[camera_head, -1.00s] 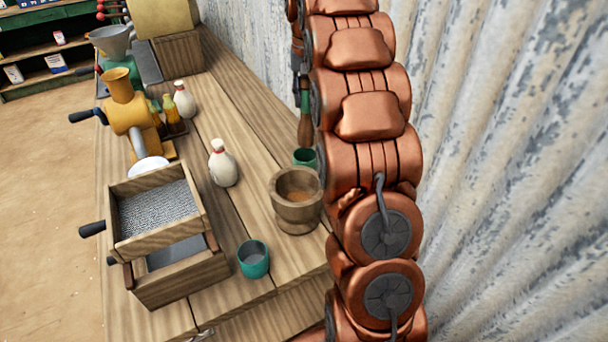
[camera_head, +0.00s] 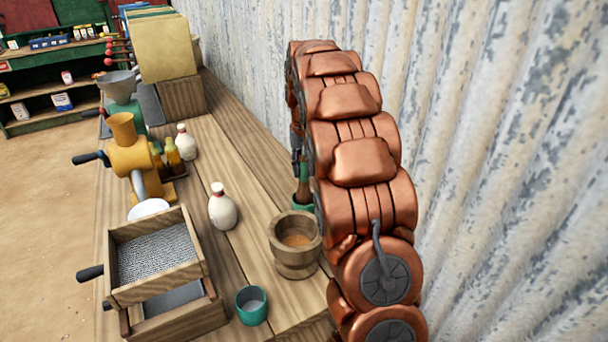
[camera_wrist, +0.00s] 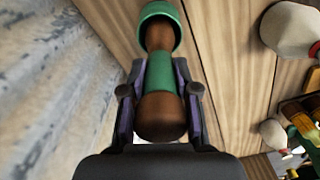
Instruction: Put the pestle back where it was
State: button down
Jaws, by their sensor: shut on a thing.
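The pestle (camera_wrist: 160,108) is brown wood with a green band. My gripper (camera_wrist: 160,90) is shut on it around the band. It also shows in the head view (camera_head: 304,178), upright beside my arm. Its lower end meets the mouth of a small green cup (camera_wrist: 160,12); I cannot tell how deep it sits inside. In the head view the cup (camera_head: 303,208) is partly hidden by my arm, just behind the wooden mortar (camera_head: 296,262). The mortar holds some orange-brown stuff. My gripper is mostly hidden in the head view.
A teal cup (camera_head: 251,305) stands near the front. A pale bottle (camera_head: 222,208) stands left of the mortar. A wooden sieve box (camera_head: 155,255) and a yellow grinder (camera_head: 130,140) line the left side. The corrugated wall (camera_head: 500,150) rises close on the right.

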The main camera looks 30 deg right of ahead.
aim_at(304, 176)
jog(key=shift+f, duration=1.5)
jog(key=c, duration=0.9)
grip_release()
jog(key=shift+o, duration=0.2)
notch_tip(304, 176, up, 11)
jog(key=shift+b, duration=0.95)
jog(key=shift+s+r, duration=0.1)
jog(key=shift+r, duration=0.55)
